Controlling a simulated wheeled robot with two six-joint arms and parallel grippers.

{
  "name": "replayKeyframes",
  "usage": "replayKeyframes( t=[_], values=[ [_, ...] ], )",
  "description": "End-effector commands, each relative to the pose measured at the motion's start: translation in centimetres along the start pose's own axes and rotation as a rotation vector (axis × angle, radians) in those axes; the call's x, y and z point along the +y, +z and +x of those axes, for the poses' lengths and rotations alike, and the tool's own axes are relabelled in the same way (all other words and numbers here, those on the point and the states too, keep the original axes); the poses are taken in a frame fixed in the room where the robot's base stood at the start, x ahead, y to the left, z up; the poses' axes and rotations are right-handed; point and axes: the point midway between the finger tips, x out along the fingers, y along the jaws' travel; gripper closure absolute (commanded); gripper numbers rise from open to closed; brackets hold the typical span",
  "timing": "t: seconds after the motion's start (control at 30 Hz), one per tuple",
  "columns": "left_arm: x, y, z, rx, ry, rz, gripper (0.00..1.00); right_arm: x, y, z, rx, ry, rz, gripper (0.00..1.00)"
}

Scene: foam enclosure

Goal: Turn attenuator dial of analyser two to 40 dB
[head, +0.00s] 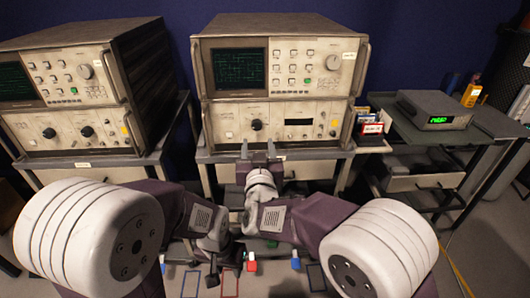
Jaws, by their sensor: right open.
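Two beige analysers are in the head view, one in the centre (288,85) and one at the left (60,103); their labels are too small to read. The centre one has a black dial (256,125) on its lower panel and a pale knob (334,62) above. The left one has two black dials, one here (49,132). The dial scales cannot be read. My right gripper (258,149) is open and empty, its fingers pointing up the picture just below the centre analyser's black dial. My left gripper (226,264) is low in the middle; its jaws are unclear.
The analysers stand on grey carts (180,140). Small coloured boxes (371,128) stand right of the centre analyser. A side table holds a grey box with a green display (434,107) and a yellow bottle (471,94). Small red and blue items lie at the bottom.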

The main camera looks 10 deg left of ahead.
Motion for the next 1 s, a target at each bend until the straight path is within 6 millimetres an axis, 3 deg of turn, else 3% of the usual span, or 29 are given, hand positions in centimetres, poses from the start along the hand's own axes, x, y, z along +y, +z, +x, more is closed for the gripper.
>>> replayKeyframes(
  t=[0.17, 0.23, 0.4, 0.6, 0.93, 1.0],
  values=[
    [0.0, -0.1, -0.9, 0.000, 0.000, 0.000, 0.64, 0.1, -0.5, 0.9, 0.001, 0.002, 0.000, 0.48],
    [0.0, -0.2, -1.6, 0.000, 0.000, 0.000, 0.64, 0.1, -0.6, 2.2, 0.000, 0.003, -0.001, 0.48],
    [0.0, -0.1, -0.8, 0.000, 0.000, 0.000, 0.64, 0.1, -0.1, 5.9, 0.002, 0.003, 0.001, 0.48],
    [0.0, -0.1, -0.7, 0.000, 0.000, 0.000, 0.64, 0.1, -0.1, 8.6, 0.000, 0.001, 0.001, 0.48],
    [0.0, -0.1, -0.7, 0.000, 0.000, 0.000, 0.64, 0.1, -0.2, 9.1, 0.000, 0.000, 0.000, 0.48],
    [0.0, -0.1, -0.7, 0.000, 0.000, 0.000, 0.64, 0.1, -0.2, 9.1, 0.000, 0.000, 0.000, 0.65]
  ],
)
